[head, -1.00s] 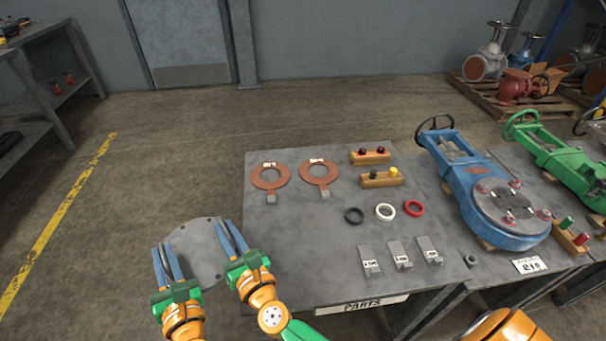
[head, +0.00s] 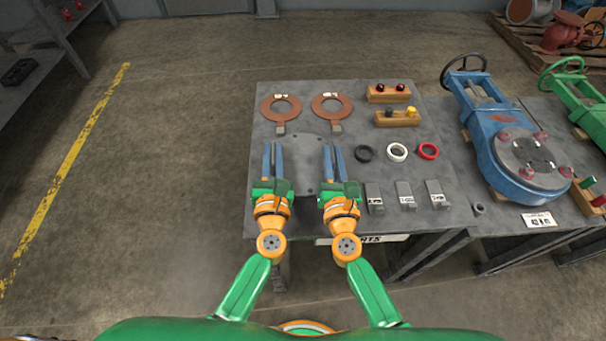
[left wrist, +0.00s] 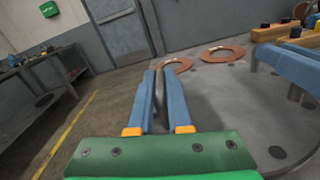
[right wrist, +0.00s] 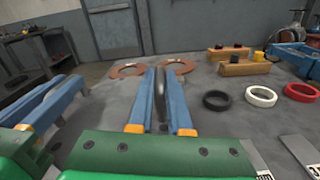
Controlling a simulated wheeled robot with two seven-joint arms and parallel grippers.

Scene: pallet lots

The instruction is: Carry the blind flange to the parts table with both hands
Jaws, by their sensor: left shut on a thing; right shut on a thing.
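The blind flange (head: 304,165) is a flat grey disc with small bolt holes. In the head view it is over the left part of the parts table (head: 440,128), between my two grippers, and blends with the grey top. I cannot tell whether it touches the table. My left gripper (head: 273,148) is shut on its left side and my right gripper (head: 333,148) on its right side. The flange also shows in the left wrist view (left wrist: 235,115), right of the fingers. The fingers hide parts of its edge.
Two copper-brown rings (head: 280,107) (head: 331,106) lie just beyond the flange. Black, white (head: 397,152) and red rings and several grey brackets (head: 405,195) lie to the right. Wooden blocks with knobs (head: 397,118) stand behind. A blue valve (head: 510,145) is further right.

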